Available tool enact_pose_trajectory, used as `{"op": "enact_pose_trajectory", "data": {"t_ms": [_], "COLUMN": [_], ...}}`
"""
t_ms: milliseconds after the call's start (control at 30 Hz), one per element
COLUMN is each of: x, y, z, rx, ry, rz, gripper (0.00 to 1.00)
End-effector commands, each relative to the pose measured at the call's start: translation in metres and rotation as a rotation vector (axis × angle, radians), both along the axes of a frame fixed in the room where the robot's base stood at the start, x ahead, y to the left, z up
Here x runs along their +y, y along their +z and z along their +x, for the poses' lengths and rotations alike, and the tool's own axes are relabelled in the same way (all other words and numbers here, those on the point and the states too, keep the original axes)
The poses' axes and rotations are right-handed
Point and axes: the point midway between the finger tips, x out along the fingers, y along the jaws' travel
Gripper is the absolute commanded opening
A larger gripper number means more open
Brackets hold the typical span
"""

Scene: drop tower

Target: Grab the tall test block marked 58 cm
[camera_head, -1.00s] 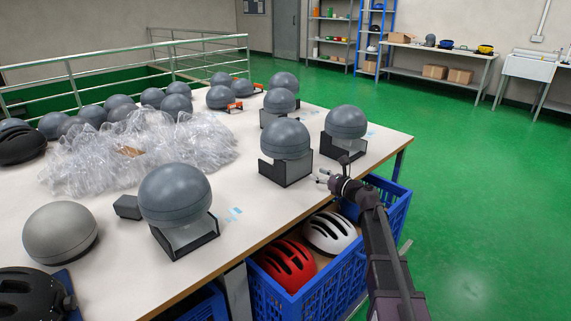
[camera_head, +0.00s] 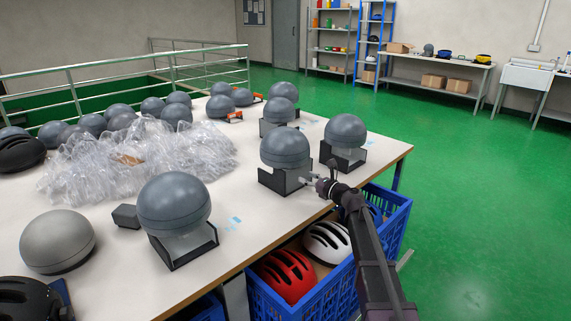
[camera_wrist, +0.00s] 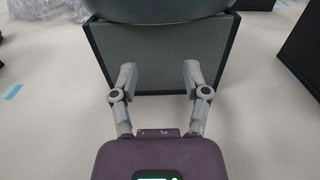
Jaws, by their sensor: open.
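Grey domed test blocks sit in black-sided stands on the white table; no size mark is legible, so I cannot tell which is the 58 cm one. One test block (camera_head: 285,150) stands in its stand (camera_head: 284,183) near the right front edge. My gripper (camera_head: 307,182) is right beside it, low at the stand's front. In the wrist view, my gripper (camera_wrist: 158,78) is open and empty, its two fingertips facing the stand's grey panel (camera_wrist: 158,50). The block's dome (camera_wrist: 155,8) overhangs at the top; contact with the stand cannot be told.
Another block (camera_head: 345,131) stands close on the right, one (camera_head: 279,96) behind, and one (camera_head: 174,205) at left front. Crumpled clear wrap (camera_head: 135,155) covers the middle. A blue crate (camera_head: 320,285) with helmets is under the table edge. Green floor at right is open.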

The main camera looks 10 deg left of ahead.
Motion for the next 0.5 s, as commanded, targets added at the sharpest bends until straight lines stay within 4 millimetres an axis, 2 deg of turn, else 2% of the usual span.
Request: {"op": "enact_pose_trajectory", "data": {"t_ms": [33,200,500], "x": [0.008,0.022,0.029], "y": [0.0,0.0,0.0], "z": [0.007,0.019,0.022], "rx": [0.0,0.0,0.0], "ry": [0.002,0.001,0.0], "rz": [0.0,0.0,0.0], "gripper": [0.6,0.6,0.6]}}
